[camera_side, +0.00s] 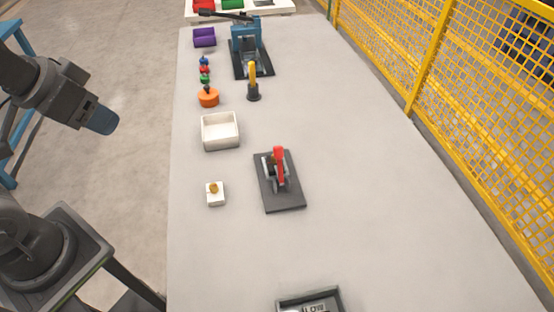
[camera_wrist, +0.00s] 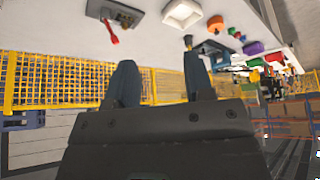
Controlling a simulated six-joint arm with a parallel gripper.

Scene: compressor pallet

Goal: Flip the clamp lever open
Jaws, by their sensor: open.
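The clamp has a red-handled lever (camera_side: 280,165) that stands up from a dark grey base plate (camera_side: 285,202) on the table. In the wrist view the red lever (camera_wrist: 111,32) and its plate (camera_wrist: 143,22) show at the top, left of centre. My gripper (camera_wrist: 157,78) is open, its two dark blue fingers apart with nothing between them. It is far from the clamp. In the side view my arm is at the left, off the table, and its fingers are not clearly seen.
A small white block (camera_side: 215,199) lies left of the clamp. A yellow mesh fence (camera_side: 440,100) runs along the right. The table right of the clamp is clear.

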